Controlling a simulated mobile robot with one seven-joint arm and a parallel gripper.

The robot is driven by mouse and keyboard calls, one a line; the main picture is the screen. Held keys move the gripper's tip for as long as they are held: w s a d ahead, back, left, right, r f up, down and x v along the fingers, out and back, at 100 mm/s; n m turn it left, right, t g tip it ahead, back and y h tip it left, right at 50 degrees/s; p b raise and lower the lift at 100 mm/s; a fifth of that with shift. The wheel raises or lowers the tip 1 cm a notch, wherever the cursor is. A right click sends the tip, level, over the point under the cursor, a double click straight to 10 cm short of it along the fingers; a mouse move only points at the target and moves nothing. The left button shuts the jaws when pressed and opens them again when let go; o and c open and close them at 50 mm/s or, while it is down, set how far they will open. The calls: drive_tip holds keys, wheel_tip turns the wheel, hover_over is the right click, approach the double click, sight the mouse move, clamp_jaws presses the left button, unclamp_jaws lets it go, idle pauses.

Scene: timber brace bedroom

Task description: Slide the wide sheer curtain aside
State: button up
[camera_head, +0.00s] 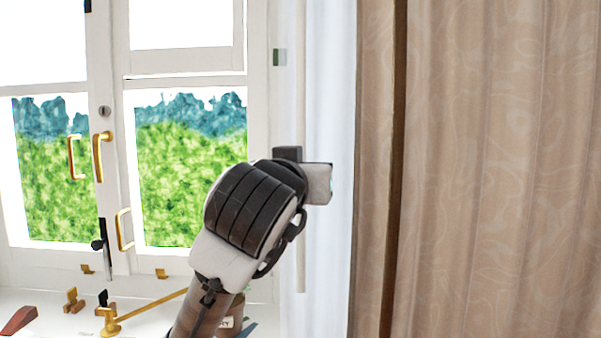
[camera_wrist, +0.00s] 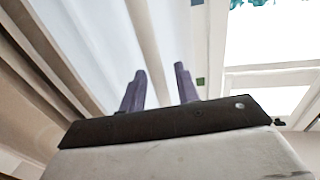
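The white sheer curtain (camera_head: 336,90) hangs in a narrow upright band between the window frame and the patterned curtain. It also shows in the wrist view (camera_wrist: 95,40) as pale cloth at the upper left. A thin pale upright rod or edge strip (camera_head: 301,250) runs along its left side. My gripper (camera_head: 316,183) is in front of the sheer's left edge. In the wrist view my gripper's two dark fingers (camera_wrist: 159,82) are apart, with the pale strip (camera_wrist: 152,40) passing between them in the picture. I cannot tell whether it touches them. The fingertips are largely hidden in the head view.
A beige patterned curtain (camera_head: 480,150) hangs at the right. The white window (camera_head: 112,180) with brass handles (camera_head: 101,155) is at the left. The sill (camera_head: 60,298) holds several small brass and wooden pieces and a reddish wedge (camera_head: 20,320). A jar-like object is partly hidden behind my arm.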

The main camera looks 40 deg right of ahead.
drive_tip(key=b+v, duration=0.4)
drive_tip(key=v, duration=0.9)
drive_tip(key=shift+s+a, duration=0.3)
